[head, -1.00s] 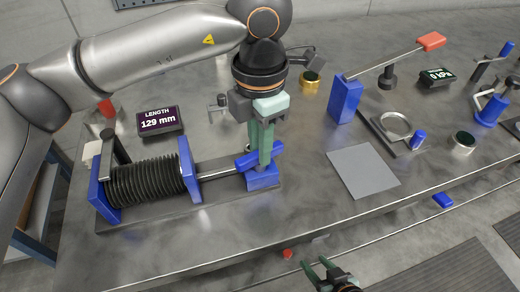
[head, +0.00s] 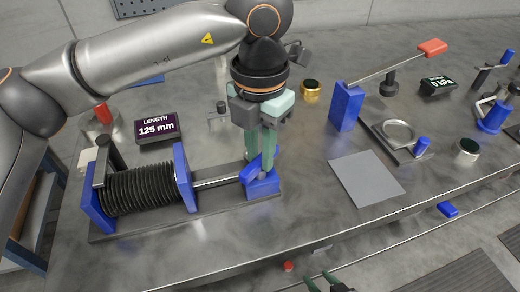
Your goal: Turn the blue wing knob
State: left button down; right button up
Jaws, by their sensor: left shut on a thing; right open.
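The blue wing knob (head: 249,170) sits on the blue end block (head: 263,186) at the right end of the bellows rig, tilted up to the right. My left gripper (head: 261,163) reaches down from above with its green fingers shut on the knob, hiding part of it. A rod (head: 217,180) runs from the block to the black bellows (head: 141,189) between blue plates. The length display (head: 157,128) behind reads 125 mm. My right gripper (head: 325,283) is open and empty at the bottom edge, partly cut off, below the table's front edge.
A flat grey plate (head: 366,178) lies right of the rig. Behind it stand a gold-rimmed jar (head: 311,91) and a blue post (head: 346,107) with a red-handled lever. A ring fixture (head: 398,131) and a pressure display (head: 437,86) are further right. The table front is clear.

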aim_at(260, 159)
pick_arm(q)
jog(key=c, duration=0.8)
grip_release()
jog(key=shift+o, duration=0.2)
notch_tip(260, 159, up, 13)
jog(key=p, duration=0.2)
jog(key=shift+f, duration=0.2)
